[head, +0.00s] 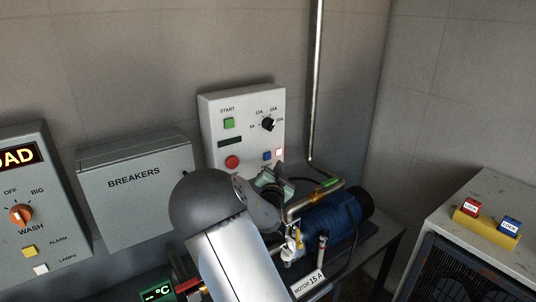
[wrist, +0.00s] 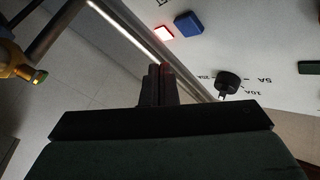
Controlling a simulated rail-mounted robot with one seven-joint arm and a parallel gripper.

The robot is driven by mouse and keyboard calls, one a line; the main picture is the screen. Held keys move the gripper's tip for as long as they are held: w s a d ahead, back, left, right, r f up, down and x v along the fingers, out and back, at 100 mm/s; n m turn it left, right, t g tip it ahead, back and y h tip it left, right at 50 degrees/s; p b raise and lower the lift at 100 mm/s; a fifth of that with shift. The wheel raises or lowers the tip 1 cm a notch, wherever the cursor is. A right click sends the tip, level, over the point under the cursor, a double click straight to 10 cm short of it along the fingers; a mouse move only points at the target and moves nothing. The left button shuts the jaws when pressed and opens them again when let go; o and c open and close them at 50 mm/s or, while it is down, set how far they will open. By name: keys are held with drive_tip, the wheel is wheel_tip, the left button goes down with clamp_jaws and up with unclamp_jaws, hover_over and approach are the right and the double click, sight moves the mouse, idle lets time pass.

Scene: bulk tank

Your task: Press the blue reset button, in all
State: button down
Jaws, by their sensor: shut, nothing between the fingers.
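The blue reset button (head: 267,155) is a small square on the lower right of the white control panel (head: 212,104). In the wrist view the blue button (wrist: 188,23) shows at the top, and the panel appears turned over. My gripper (wrist: 160,70) is shut and empty, with its fingertips below the button in that picture. A visible gap separates them from the button in the picture; the depth between them is hard to tell. In the head view my arm hides most of the gripper, low in front of the panel.
A glowing pinkish lamp (head: 279,153) sits beside the blue button. The panel also has a green START button (head: 229,123), a black dial (head: 268,124) and a red button (head: 232,162). A blue motor (head: 332,216) with pipes stands at the panel's lower right. A breaker box (head: 137,182) is left.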

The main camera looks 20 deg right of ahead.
sight(267, 156)
drive_tip(key=shift+w+a+b, duration=0.2)
drive_tip(key=shift+w+b, duration=0.15)
drive_tip(key=shift+w, duration=0.55)
drive_tip(key=shift+w+a+b, duration=0.2)
drive_tip(key=shift+w+b, duration=0.1)
drive_tip(key=shift+w, duration=0.6)
drive_tip(key=shift+w+f+b, duration=0.1)
drive_tip(key=shift+w+b, duration=0.05)
drive_tip(key=shift+b, duration=0.25)
idle(0.4)
drive_tip(key=shift+w+a, duration=0.1)
drive_tip(key=shift+w, duration=0.15)
